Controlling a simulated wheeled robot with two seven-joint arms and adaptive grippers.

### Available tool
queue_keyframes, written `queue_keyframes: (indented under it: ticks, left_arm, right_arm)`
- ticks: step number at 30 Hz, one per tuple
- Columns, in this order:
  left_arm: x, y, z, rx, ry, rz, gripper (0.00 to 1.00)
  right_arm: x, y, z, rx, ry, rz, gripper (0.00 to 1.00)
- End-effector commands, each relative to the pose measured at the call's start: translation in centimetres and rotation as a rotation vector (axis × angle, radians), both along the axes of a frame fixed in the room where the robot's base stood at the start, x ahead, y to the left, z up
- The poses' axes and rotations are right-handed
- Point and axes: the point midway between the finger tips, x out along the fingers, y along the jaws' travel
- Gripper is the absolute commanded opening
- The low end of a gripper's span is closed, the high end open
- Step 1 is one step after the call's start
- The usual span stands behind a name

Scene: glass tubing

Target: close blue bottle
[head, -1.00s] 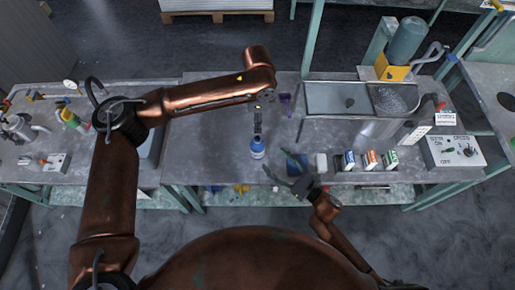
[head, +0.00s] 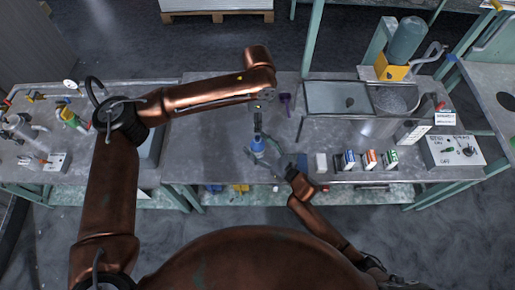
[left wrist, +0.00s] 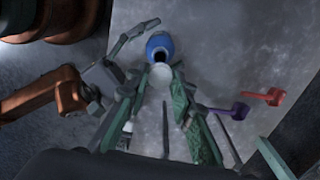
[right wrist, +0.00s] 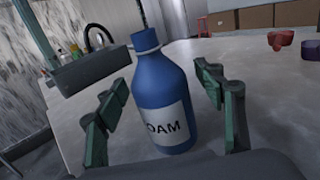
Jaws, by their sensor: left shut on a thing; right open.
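The blue bottle (head: 257,148) stands upright on the grey table. In the right wrist view the bottle (right wrist: 162,95) shows a white label ending in "OAM" and a pale neck ring. My left gripper (head: 257,131) points down at the bottle's top. In the left wrist view it (left wrist: 161,78) is shut on a small whitish round piece, seemingly a cap. The blue bottle (left wrist: 159,42) shows a dark open mouth beyond that piece. My right gripper (head: 268,159) is open beside the bottle; in the right wrist view its fingers (right wrist: 160,98) stand on both sides, seemingly without gripping.
Several small boxes (head: 370,159) stand on the table to the right. A purple object (head: 286,105) lies behind the bottle. A dark basin (right wrist: 92,72) is left in the right wrist view.

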Motion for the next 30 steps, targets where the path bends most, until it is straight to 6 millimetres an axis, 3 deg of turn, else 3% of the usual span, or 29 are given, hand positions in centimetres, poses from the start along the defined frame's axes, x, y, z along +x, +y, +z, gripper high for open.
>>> queue_keyframes:
  ticks: [27,30]
  left_arm:
    - [0.0,0.01,0.0,0.0,0.0,0.0,0.15]
    - [0.0,0.01,0.0,0.0,0.0,0.0,0.15]
  right_arm:
    - [-0.02,-0.02,0.02,0.0,0.0,0.0,0.03]
    - [-0.02,-0.02,0.01,0.0,0.0,0.0,0.0]
